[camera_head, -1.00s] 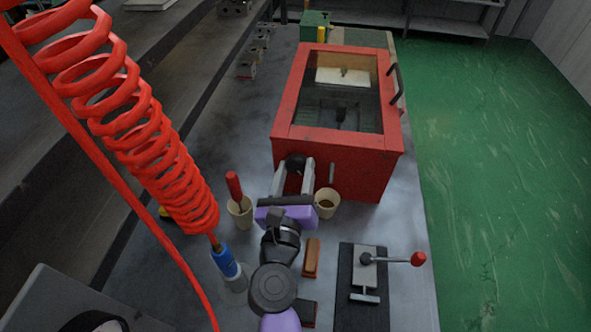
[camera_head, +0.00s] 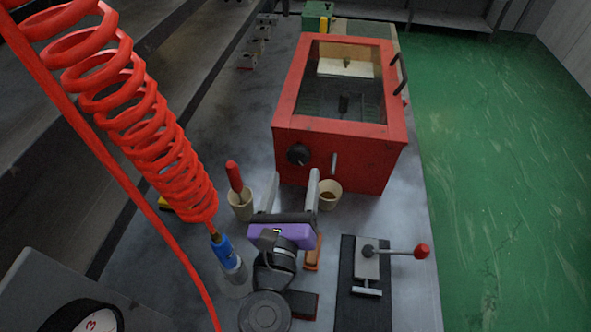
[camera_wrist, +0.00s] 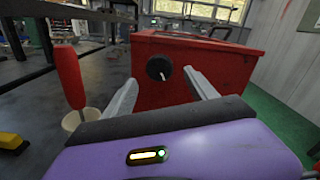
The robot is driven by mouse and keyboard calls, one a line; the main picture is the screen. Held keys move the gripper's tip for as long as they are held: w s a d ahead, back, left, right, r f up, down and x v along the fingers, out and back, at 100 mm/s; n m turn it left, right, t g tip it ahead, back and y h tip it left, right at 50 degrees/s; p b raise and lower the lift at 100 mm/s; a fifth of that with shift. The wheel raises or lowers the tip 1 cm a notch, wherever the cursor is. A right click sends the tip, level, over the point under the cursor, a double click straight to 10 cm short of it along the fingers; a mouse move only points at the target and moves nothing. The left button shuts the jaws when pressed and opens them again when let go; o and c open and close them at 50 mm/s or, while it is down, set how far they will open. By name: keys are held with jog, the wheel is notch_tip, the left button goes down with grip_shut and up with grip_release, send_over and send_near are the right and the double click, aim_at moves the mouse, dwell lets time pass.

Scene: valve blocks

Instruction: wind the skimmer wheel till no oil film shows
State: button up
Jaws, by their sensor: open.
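The red box (camera_head: 345,160) with a glass-topped lid stands on the grey bench. A round black knob (camera_head: 298,154) sits on its front face, with a short pale lever or pin beside it. The knob also shows in the wrist view (camera_wrist: 159,68). My gripper (camera_head: 292,180) is open and empty, in front of the box and short of the knob. In the wrist view the knob appears between the two fingers, beyond their tips. Through the glass I see a dark interior with a pale block and a small dark fitting. I cannot make out an oil film.
A cup with a red-handled tool (camera_head: 238,195) stands left of my gripper, and a beige cup (camera_head: 328,194) stands right. A toggle clamp (camera_head: 368,262) with a red knob lies at right front. A red coiled hose (camera_head: 140,120) hangs at left.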

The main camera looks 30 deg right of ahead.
jog(key=shift+v, duration=1.2)
jog(key=s+d+f+m+y, duration=0.1)
jog(key=s+m+y, duration=0.4)
jog(key=s+m, duration=0.9)
jog(key=s+d+f+m+y, duration=0.2)
jog(key=s+d+m+y, duration=0.2)
jog(key=s+m, duration=1)
jog(key=m+y, duration=0.1)
jog(key=m, duration=0.3)
jog(key=shift+m+y, duration=0.3)
